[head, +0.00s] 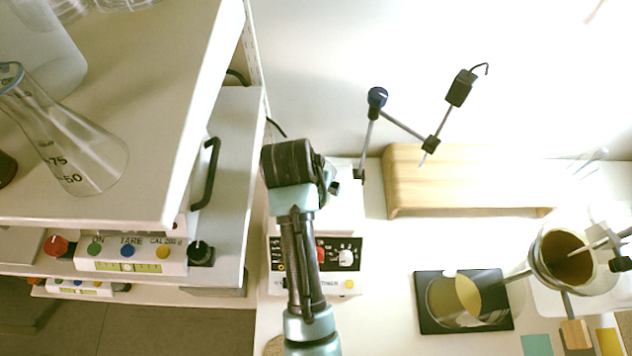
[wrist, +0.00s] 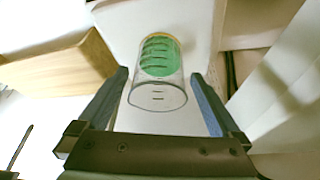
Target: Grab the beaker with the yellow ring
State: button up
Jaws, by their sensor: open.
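A clear beaker (wrist: 158,92) with green contents shows in the middle of the wrist view. A thin yellow-orange ring edges its far end, and dark marks run along its side. My gripper (wrist: 160,73) is open, with one finger on each side of the beaker in the picture. Gaps show between the glass and both fingers. How deep the beaker sits between them I cannot tell. In the head view the dark end of my arm (head: 290,162) is over a white device with a timer panel (head: 345,253). The fingers and the beaker are not visible there.
A shelf (head: 120,212) with a conical flask (head: 85,150) stands at left. A wooden block (head: 460,175) and a jointed metal stand (head: 400,129) are behind, to the right. A dark plate (head: 430,318) with a glass vessel and a brown-filled bowl (head: 570,265) are at right.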

jog(key=shift+p+x, duration=0.35)
jog(key=shift+x, duration=2.3)
jog(key=shift+w+d, duration=0.1)
jog(key=shift+w, duration=0.1)
jog(key=shift+r, duration=0.1)
jog(key=c, duration=1.4)
